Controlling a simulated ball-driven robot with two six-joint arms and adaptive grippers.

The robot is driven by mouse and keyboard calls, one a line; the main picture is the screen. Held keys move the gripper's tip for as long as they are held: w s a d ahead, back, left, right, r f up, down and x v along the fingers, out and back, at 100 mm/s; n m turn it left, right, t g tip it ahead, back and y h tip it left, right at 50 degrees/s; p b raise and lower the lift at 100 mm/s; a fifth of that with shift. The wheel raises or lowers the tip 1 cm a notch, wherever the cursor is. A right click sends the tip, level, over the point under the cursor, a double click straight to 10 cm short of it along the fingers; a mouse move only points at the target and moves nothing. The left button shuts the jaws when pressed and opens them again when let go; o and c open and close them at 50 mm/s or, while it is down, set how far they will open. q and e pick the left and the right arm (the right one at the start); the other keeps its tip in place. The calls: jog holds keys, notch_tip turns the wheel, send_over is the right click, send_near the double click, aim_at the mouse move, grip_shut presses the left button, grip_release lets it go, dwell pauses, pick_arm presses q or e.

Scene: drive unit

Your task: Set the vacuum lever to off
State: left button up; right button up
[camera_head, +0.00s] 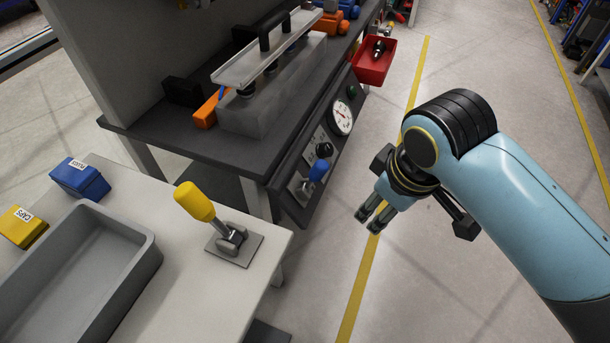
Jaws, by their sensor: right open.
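Two levers show, and I can read no label that says which is the vacuum lever. A lever with a blue handle (318,170) sits on the dark front panel (292,212) of the workbench, below a round white gauge (342,118). A lever with a thick yellow handle (195,202) stands on a metal plate on the light table, its handle tilted up and to the left. My right gripper (368,222) is open and empty, over the floor to the right of the panel, apart from both levers. My left gripper is out of view.
The light table holds a grey tray (153,258), a blue box (80,179) and a yellow box (22,227). A metal fixture (262,118) stands on the dark workbench. A red bin (372,64) hangs at its far end. The floor around my right arm is clear.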

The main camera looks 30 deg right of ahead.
aim_at(315, 176)
jog(key=w+a+n+g, duration=0.1)
jog(key=w+a+n, duration=0.25)
jog(key=w, duration=0.45)
jog(key=w+a+n+g, duration=0.1)
jog(key=w+a+n, duration=0.1)
jog(key=w+n, duration=0.45)
pick_arm(q)
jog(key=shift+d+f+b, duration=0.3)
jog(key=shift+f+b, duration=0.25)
jog(key=shift+b, duration=0.1)
pick_arm(e)
jog(key=w+f+m, duration=0.1)
jog(key=w+f, duration=0.2)
jog(key=f, duration=0.8)
jog(key=shift+d+f, duration=0.25)
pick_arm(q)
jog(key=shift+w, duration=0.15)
